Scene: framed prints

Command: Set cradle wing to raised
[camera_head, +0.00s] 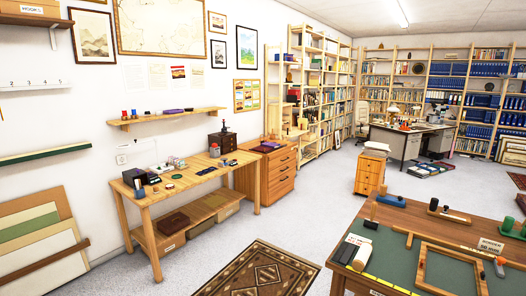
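I cannot make out a part that is clearly the cradle wing. The wooden work table (403,214) at the lower right carries a green mat (398,262). A small card reading "BORDER 50 mm" (490,245) stands at the back right of the mat. Neither of my grippers shows in the head view, so their state is hidden.
A side bench (146,202) with small items stands along the left wall, beside a drawer cabinet (280,178). A patterned rug (262,272) lies on the floor between bench and work table. A drawer stool (369,176) stands behind the table. The grey floor between is open.

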